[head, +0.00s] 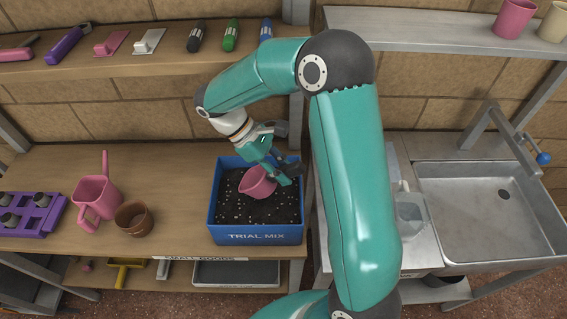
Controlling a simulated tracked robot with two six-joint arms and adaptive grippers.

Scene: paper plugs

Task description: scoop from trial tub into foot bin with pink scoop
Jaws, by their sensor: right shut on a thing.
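The trial tub (254,237) is a blue box marked "TRIAL MIX" on the wooden bench, holding dark speckled mix. The pink scoop (257,184) is over the tub, its bowl low at or just above the mix; I cannot tell if it touches. My right gripper (282,171) is shut on the scoop, partly hidden behind its own fingers. Whether the scoop holds any mix is not clear. I cannot make out a foot bin. My left gripper is not in view.
Left of the tub stand a brown pot (133,219), a pink watering can (97,196) and a purple tray (32,214). A shelf (150,64) with tools and bottles runs above. A metal sink (490,212) and a clear jug (410,212) are on the right.

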